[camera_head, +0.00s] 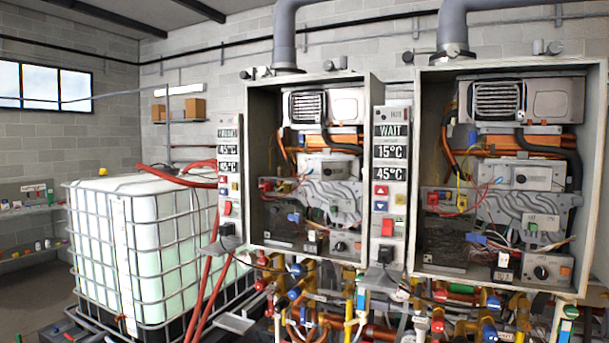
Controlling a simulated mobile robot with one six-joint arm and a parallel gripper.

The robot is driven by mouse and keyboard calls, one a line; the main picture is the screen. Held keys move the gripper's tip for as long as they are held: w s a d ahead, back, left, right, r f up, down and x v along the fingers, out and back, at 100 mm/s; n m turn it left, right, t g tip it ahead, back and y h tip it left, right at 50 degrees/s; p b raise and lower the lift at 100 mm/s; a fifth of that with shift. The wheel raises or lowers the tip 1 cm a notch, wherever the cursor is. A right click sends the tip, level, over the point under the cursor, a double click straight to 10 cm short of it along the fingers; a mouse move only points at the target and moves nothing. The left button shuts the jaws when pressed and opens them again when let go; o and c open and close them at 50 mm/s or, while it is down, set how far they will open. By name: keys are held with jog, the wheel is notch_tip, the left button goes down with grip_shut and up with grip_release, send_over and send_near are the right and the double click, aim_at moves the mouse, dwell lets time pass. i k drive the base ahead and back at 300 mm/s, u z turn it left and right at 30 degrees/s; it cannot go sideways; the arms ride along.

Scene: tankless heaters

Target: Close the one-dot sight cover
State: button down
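Two open tankless heaters hang side by side, a left heater (255,150) and a right heater (424,150). A one-dot mark cannot be made out, so I cannot tell which part is the one-dot sight cover. A small dark block (381,279) sits at the foot of the control panel between the heaters. A similar dark block (228,243) sits at the foot of the left control panel. I cannot tell whether either is a cover, or open or shut. My gripper is not in view.
The middle control panel (391,133) shows "WAIT", 15°C and 45°C. Crowded pipes and coloured valves (310,300) fill the space under the heaters. A caged white tank (145,245) with red hoses (203,280) stands at left. Open floor (38,290) shows at far left.

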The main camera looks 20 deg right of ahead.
aim_at(337, 170)
jog(key=z, duration=0.05)
jog(key=i, duration=0.95)
jog(key=u, duration=0.1)
